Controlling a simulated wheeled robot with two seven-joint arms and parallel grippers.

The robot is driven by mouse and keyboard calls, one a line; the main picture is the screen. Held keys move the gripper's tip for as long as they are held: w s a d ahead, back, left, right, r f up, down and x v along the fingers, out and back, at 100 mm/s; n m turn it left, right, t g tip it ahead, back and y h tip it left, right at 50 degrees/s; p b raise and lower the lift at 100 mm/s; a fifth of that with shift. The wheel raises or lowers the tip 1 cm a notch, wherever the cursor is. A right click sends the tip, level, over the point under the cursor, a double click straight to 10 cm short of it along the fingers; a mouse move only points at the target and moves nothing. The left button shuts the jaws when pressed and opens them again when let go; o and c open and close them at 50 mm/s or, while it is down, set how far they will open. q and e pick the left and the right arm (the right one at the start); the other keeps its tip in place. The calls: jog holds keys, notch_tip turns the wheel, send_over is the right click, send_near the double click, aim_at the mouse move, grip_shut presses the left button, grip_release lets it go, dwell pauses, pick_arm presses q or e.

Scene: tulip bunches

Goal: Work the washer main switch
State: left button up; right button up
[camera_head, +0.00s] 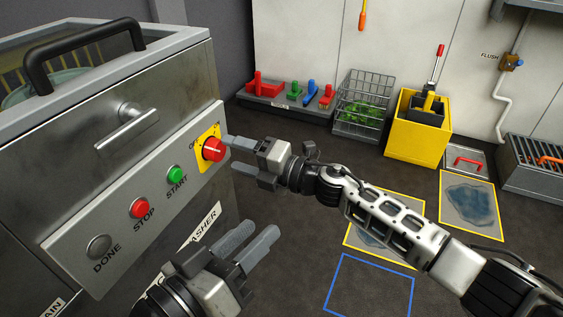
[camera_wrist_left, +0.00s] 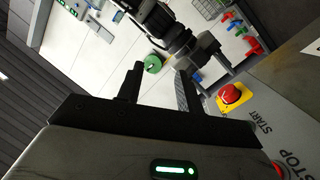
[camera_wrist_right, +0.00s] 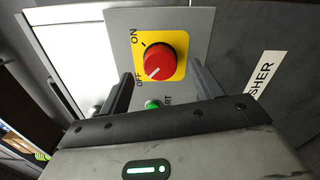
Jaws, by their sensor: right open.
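The main switch is a red round knob (camera_head: 213,149) on a yellow plate at the right end of the washer's (camera_head: 130,205) slanted control panel. In the right wrist view the knob (camera_wrist_right: 160,58) shows a white mark pointing to the lower left, towards OFF. ON is at the plate's upper left. My right gripper (camera_head: 230,153) is open in front of the knob, its fingers to either side in its wrist view and apparently not touching it. My left gripper (camera_head: 262,230) is open and empty, low beside the washer front. The knob also shows in the left wrist view (camera_wrist_left: 229,93).
The panel also has a green START button (camera_head: 175,174), a red STOP button (camera_head: 139,207) and a grey DONE button (camera_head: 98,246). A bar handle (camera_head: 125,130) sticks out above them. A wire basket (camera_head: 363,105) and yellow bin (camera_head: 417,130) stand by the far wall.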

pick_arm(q)
jog(key=p, duration=0.1)
jog(key=f+y+p, duration=0.1)
jog(key=p, duration=0.1)
jog(key=shift+s+a+m+g, duration=0.15)
jog(key=shift+a+m+g, duration=0.15)
jog(key=shift+m+g, duration=0.1)
pick_arm(e)
jog(key=v, duration=1.3)
